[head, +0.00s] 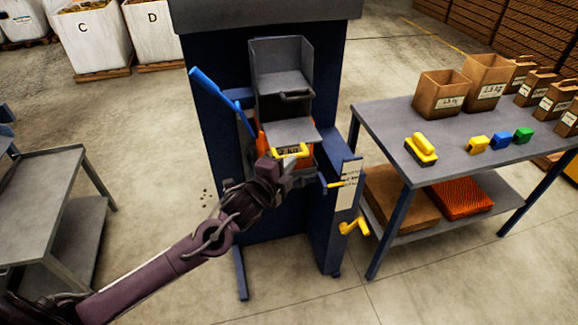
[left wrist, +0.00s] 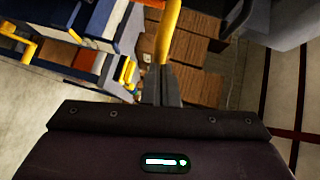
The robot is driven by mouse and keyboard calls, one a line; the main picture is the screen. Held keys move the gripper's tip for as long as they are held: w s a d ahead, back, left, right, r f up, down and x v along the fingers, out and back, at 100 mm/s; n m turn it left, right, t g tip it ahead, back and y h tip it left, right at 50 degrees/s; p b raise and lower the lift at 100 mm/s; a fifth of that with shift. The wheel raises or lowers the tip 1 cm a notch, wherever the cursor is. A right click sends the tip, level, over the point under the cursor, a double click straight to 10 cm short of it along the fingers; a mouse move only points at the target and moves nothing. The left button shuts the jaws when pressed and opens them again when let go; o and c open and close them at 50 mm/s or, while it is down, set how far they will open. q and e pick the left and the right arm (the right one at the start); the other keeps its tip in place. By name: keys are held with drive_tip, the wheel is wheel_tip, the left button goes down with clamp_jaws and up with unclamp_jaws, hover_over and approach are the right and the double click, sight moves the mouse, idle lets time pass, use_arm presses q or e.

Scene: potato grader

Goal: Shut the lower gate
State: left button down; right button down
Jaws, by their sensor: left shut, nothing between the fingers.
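The blue grader (head: 215,130) stands in the middle of the head view with a grey hopper on its front. The lower gate (head: 292,131) looks like a grey plate sticking out below the hopper's dark handle, but its exact position is hard to tell. A yellow handle (head: 303,151) sits just under this plate. My left gripper (head: 290,168) is shut and empty, just below and in front of the yellow handle. In the left wrist view a yellow bar (left wrist: 168,30) lies right at my fingertips (left wrist: 161,72); I cannot tell whether they touch. My right gripper is not in view.
A blue lever (head: 222,95) slants up on the grader's left. A table (head: 375,130) with boxes and coloured blocks stands right, a grey cart (head: 45,170) left.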

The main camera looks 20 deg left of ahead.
sight(277, 138)
use_arm(q)
drive_tip(key=w+a+b, duration=0.1)
drive_tip(key=w+a, duration=0.1)
drive_tip(key=w, duration=0.1)
drive_tip(key=w+a, duration=0.2)
drive_tip(key=w, duration=0.1)
drive_tip(key=w+a+b, duration=0.1)
drive_tip(key=w+a, duration=0.1)
drive_tip(key=shift+w+f+b, duration=0.15)
drive_tip(key=shift+w+b, duration=0.15)
drive_tip(key=shift+w, duration=0.1)
drive_tip(key=shift+w+a, duration=0.25)
drive_tip(key=shift+r, duration=0.3)
drive_tip(key=shift+a+r, duration=0.1)
